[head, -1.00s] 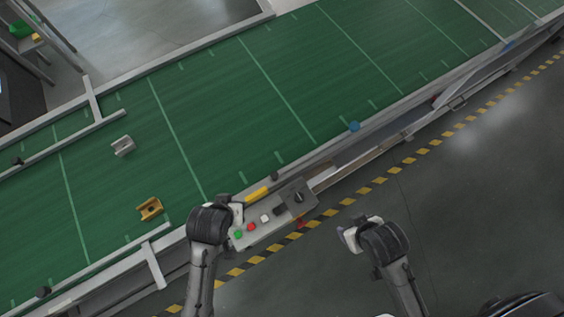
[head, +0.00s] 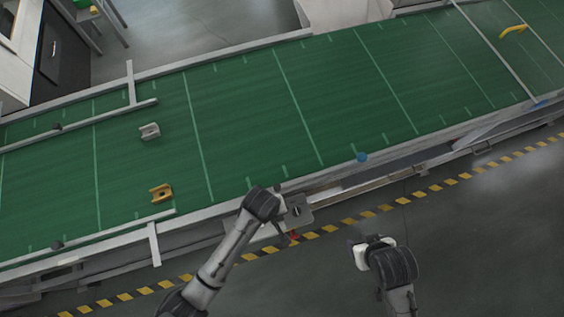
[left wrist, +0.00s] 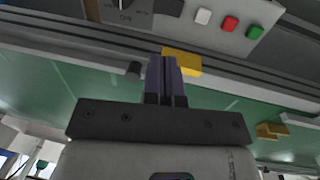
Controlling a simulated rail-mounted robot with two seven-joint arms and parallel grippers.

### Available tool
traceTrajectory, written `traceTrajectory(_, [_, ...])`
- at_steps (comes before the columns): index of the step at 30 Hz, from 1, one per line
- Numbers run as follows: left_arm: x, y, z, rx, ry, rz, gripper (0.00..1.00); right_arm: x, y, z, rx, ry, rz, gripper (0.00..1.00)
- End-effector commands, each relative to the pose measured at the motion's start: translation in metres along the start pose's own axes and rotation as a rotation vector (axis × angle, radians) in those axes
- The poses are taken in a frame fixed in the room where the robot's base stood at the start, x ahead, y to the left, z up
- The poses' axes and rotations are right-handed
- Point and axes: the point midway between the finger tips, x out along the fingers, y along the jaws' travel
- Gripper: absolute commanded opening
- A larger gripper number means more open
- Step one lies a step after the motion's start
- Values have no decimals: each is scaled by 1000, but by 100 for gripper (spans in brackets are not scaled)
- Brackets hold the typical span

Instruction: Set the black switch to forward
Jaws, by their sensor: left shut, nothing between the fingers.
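The control panel (left wrist: 185,20) lies along the top edge of the left wrist view. A small black switch (left wrist: 168,7) sits on it, between a white button (left wrist: 203,16) and a dark plate with a round knob and lettering. The switch is partly cut off by the frame edge, so its setting cannot be read. My left gripper (left wrist: 162,62) is shut and empty, its fingers pointing toward the panel and apart from the switch.
Red (left wrist: 230,23) and green (left wrist: 255,32) buttons sit beside the white one. A yellow block (left wrist: 182,62) is just behind my left fingers. The green conveyor (head: 240,120) carries a brown bracket (head: 161,193) and a grey bracket (head: 149,131).

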Motion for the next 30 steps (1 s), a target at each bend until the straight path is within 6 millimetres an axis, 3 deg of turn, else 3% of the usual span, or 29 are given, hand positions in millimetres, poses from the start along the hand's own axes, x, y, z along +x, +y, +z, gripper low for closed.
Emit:
traceTrajectory(11, [12, 0, 0, 2, -1, -1, 0, -1, -4, 0, 9, 0, -9, 64])
traceTrajectory(24, [92, 0, 0, 2, 0, -1, 0, 0, -2, 1, 5, -1, -5, 64])
traceTrajectory(30, [119, 0, 0, 2, 0, 0, 0, 1, 0, 2, -1, -2, 0, 64])
